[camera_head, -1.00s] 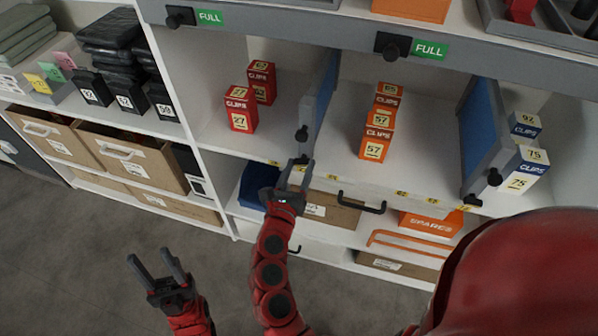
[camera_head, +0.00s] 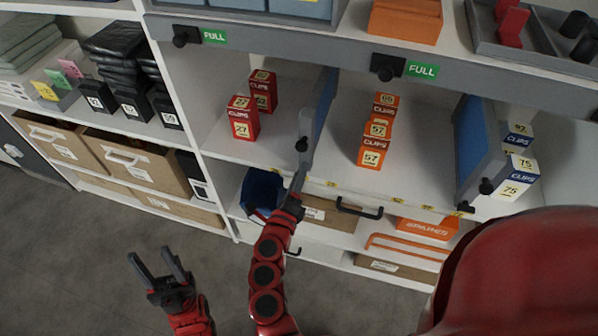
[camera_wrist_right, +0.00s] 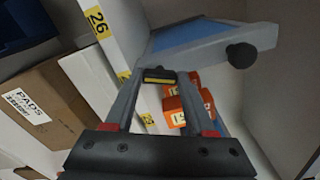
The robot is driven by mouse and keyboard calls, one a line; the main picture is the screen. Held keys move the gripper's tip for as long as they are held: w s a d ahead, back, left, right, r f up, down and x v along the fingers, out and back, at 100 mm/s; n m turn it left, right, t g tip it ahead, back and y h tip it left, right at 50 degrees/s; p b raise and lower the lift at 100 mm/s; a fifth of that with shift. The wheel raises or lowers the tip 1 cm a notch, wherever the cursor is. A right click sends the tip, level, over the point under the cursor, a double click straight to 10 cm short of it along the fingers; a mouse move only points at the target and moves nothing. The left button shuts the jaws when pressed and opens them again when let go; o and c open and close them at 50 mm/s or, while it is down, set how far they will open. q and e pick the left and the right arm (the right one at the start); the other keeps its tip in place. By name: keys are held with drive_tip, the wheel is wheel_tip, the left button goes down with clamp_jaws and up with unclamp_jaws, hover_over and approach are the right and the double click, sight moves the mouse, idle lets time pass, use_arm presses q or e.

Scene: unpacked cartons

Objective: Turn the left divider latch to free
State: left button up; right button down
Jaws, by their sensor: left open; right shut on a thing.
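The left divider (camera_head: 321,112) is a blue panel in a grey frame with a black knob (camera_head: 302,145), standing on the middle shelf. Its knob also shows in the right wrist view (camera_wrist_right: 241,55). The left divider latch (camera_wrist_right: 160,75), a small black piece with a yellow stripe, is at the shelf's front edge, between my right fingertips. My right gripper (camera_head: 298,182) is shut on it; in the head view the gripper hides the latch. My left gripper (camera_head: 158,266) is open and empty, low over the floor at left.
Red clip boxes (camera_head: 243,118) stand left of the left divider and orange ones (camera_head: 373,146) right of it. A right divider (camera_head: 478,145) has its own black latch (camera_head: 465,207). A drawer handle (camera_head: 359,208) and cartons (camera_head: 328,212) are below. The floor (camera_head: 90,235) is clear.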

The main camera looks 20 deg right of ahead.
drive_tip(key=shift+f+n+p, duration=0.1)
drive_tip(key=shift+n+p, duration=1.1)
drive_tip(key=shift+n, duration=1)
drive_tip(key=shift+c, duration=1.2)
unclamp_jaws()
drive_tip(key=v, duration=1.7)
drive_tip(key=shift+s+a, duration=0.2)
drive_tip(key=shift+a, duration=0.05)
